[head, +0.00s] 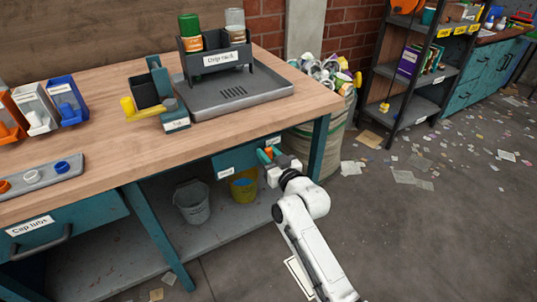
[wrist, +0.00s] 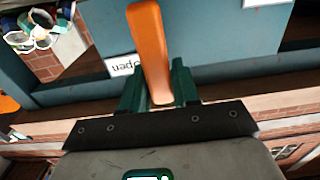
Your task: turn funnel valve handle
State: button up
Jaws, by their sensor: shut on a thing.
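An orange handle (wrist: 148,45) stands between the two green fingers of my gripper (wrist: 158,82) in the wrist view, and the fingers are shut on it. The handle leans slightly, and its base is hidden between the fingers. A white label reading "open" (wrist: 121,66), upside down in this view, is beside the handle on a blue-teal panel (wrist: 225,40). In the head view my gripper (head: 268,156) is at the bench's front right, below the top, with a bit of the orange handle (head: 268,151) showing. No funnel can be made out clearly.
A grey bucket (head: 192,203) and a yellow bucket (head: 244,187) stand on the lower shelf. A full bin (head: 338,120) stands behind my gripper.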

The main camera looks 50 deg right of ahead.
grip_shut()
